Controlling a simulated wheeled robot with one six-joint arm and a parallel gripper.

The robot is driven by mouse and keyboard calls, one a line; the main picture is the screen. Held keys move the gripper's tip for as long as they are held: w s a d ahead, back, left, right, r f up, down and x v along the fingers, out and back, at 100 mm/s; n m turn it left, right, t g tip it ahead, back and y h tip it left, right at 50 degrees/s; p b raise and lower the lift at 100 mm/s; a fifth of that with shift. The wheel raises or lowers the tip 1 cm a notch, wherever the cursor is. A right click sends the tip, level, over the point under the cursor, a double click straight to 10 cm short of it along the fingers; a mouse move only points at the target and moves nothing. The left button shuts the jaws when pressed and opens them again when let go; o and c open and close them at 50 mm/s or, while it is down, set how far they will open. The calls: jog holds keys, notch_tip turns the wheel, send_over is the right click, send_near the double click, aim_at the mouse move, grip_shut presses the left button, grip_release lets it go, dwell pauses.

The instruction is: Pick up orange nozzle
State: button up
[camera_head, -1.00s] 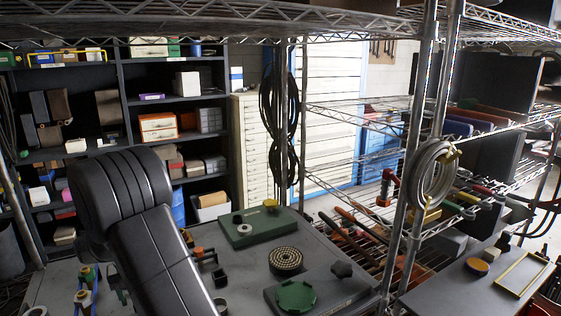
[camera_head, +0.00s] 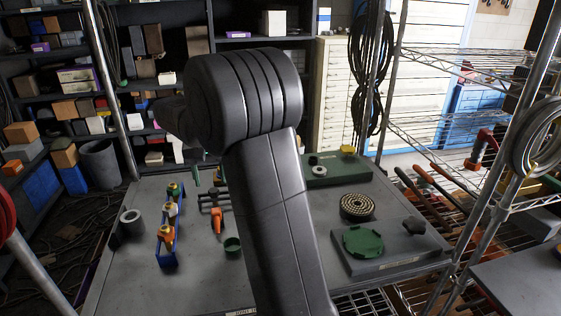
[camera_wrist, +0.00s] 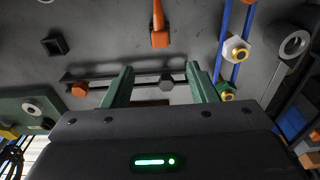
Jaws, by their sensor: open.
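An orange piece (camera_head: 216,221), narrow at one end and blocky at the other, lies on the grey bench beside a dark rail (camera_head: 209,200); it also shows at the top of the wrist view (camera_wrist: 159,32). A blue rack (camera_head: 168,258) to its left holds pieces with white, green and orange parts; the nearest has an orange top (camera_head: 166,236). I cannot tell for sure which orange piece is the nozzle. My gripper (camera_wrist: 159,68) is open and empty, its green fingers over the rail, with the orange piece beyond the fingertips. My arm hides much of the gripper in the head view.
To the right are a green plate (camera_head: 325,171), a round beaded disc (camera_head: 357,206) and a grey block (camera_head: 400,253) with a green disc. Wire shelving (camera_head: 490,215) borders the right.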

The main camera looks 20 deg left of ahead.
jog(key=s+a+f+n+y+b, duration=0.2)
jog(key=s+a+f+n+y, duration=0.1)
jog(key=s+a+f+y, duration=0.25)
jog(key=m+t+b, duration=0.3)
jog(key=t, duration=0.8)
send_near(216, 212)
jog(key=shift+y, duration=0.25)
jog(key=x, duration=0.2)
jog(key=b+x, duration=0.1)
jog(key=x, duration=0.2)
jog(key=shift+w+f, duration=0.15)
jog(key=shift+f, duration=0.3)
jog(key=shift+r+b+x, duration=0.15)
jog(key=shift+b+x, duration=0.1)
jog(key=shift+x, duration=1.4)
jog(key=shift+r+b+x, duration=0.1)
jog(key=shift+b+x, duration=0.1)
jog(key=shift+x, duration=1.4)
jog(key=shift+w, duration=0.1)
jog(key=c, duration=1)
notch_tip(216, 212, up, 10)
jog(key=p, duration=0.5)
jog(key=shift+c, duration=0.2)
